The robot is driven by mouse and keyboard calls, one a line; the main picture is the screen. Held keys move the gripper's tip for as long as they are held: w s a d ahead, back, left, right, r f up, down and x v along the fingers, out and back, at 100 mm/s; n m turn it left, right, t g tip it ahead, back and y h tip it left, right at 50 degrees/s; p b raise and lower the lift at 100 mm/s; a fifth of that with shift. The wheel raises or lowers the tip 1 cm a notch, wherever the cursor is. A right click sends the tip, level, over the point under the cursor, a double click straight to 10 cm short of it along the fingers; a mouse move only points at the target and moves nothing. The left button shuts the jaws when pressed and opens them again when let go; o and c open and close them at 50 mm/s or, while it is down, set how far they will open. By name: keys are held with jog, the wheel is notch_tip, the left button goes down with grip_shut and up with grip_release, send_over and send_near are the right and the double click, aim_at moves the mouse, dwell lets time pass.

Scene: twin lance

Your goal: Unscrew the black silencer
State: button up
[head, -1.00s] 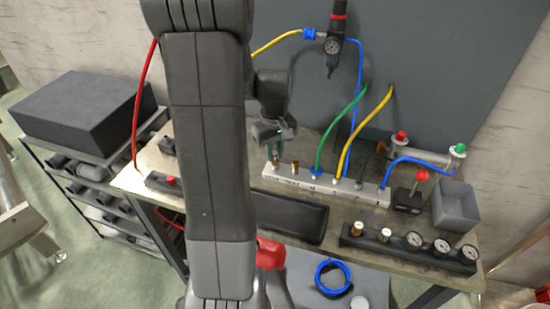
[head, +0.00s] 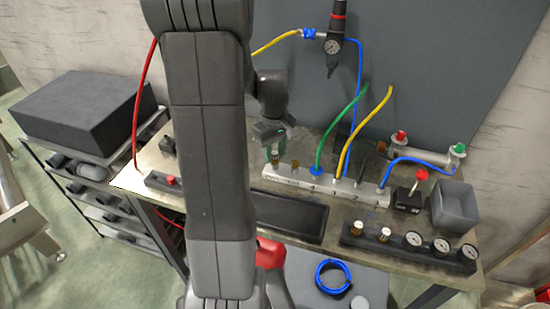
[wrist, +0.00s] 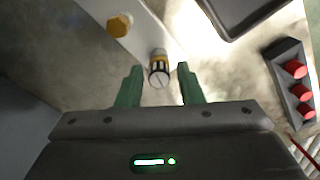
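The pale manifold block (head: 325,188) lies on the bench, with two short fittings at its left end. In the wrist view a fitting with black and yellow bands and a slotted pale end (wrist: 159,68) points toward my gripper; it may be the black silencer, but I cannot tell for sure. A gold hex fitting (wrist: 120,25) sits beside it. My gripper (wrist: 159,84) is open, its green fingers on either side of the banded fitting's line, with gaps on both sides. In the head view my gripper (head: 274,146) points down over the manifold's left end.
Green, yellow and blue hoses rise from the manifold right of my gripper. A black tray (head: 290,216) lies in front. A red-button box (head: 172,184) is at left.

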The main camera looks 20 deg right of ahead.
jog(key=m, duration=0.5)
jog(key=shift+w+m, duration=0.1)
jog(key=shift+m, duration=0.2)
jog(key=m, duration=0.6)
jog(key=shift+m, duration=0.3)
jog(key=m, duration=0.6)
jog(key=shift+w, duration=0.1)
jog(key=m, duration=0.6)
grip_shut()
